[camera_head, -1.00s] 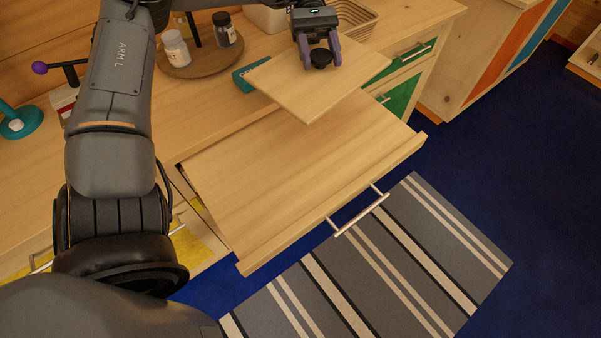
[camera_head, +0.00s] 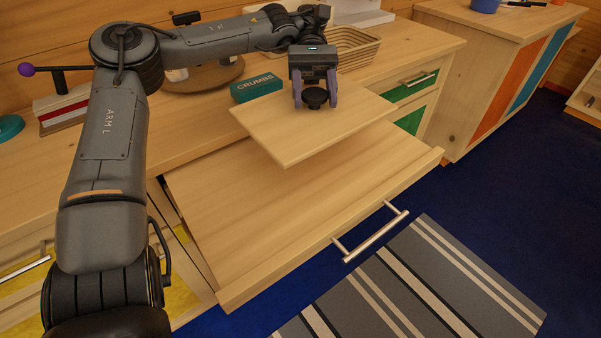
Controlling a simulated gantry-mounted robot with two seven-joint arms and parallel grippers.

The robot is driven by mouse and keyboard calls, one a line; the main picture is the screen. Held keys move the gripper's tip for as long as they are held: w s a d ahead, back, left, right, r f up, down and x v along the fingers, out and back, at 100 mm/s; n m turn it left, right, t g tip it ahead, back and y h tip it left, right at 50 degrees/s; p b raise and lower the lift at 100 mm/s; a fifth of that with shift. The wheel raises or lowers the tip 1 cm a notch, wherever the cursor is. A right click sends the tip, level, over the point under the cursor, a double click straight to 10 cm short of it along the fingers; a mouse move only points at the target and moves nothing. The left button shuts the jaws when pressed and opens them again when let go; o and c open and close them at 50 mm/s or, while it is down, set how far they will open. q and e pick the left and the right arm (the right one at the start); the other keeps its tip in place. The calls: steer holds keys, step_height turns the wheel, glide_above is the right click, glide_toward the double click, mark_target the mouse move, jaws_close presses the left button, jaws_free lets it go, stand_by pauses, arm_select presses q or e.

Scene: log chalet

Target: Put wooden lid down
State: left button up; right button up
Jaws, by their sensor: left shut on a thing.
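The wooden lid (camera_head: 275,135) is a flat, pale square board with a black knob (camera_head: 315,98) on top. My left gripper (camera_head: 315,95) comes down from above with purple fingers and is shut on the knob. The lid looks level and overlaps the countertop edge and the pulled-out drawer (camera_head: 250,205) in the picture. The drawer shows a pale wooden top surface. I cannot tell whether the lid touches anything below it. My right gripper is not in view.
A teal box marked CRUMBS (camera_head: 256,88) stands close behind the lid's left corner. A wicker basket (camera_head: 352,48) is behind the gripper. A round wooden tray (camera_head: 203,76) is partly hidden by my arm. The drawer's metal handle (camera_head: 370,237) juts out over the striped rug (camera_head: 420,290).

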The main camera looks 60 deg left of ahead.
mark_target(308, 118)
arm_select(q)
steer(key=s+d+f+b, duration=0.2)
steer(key=b, duration=0.3)
steer(key=shift+s+d+f, duration=0.3)
steer(key=shift+s+f, duration=0.05)
steer(key=shift+f, duration=0.05)
steer(key=shift+s+d+f, duration=0.3)
steer(key=shift+s+d, duration=0.25)
steer(key=shift+d, duration=0.05)
steer(key=shift+s+d+f, duration=0.3)
steer(key=shift+s+d, duration=0.25)
steer(key=shift+s+d+f+b, duration=0.35)
steer(key=shift+s+d+f, duration=0.05)
steer(key=shift+f+b, duration=0.45)
steer(key=shift+f, duration=1.55)
steer(key=shift+f, duration=0.1)
steer(key=o, duration=1.5)
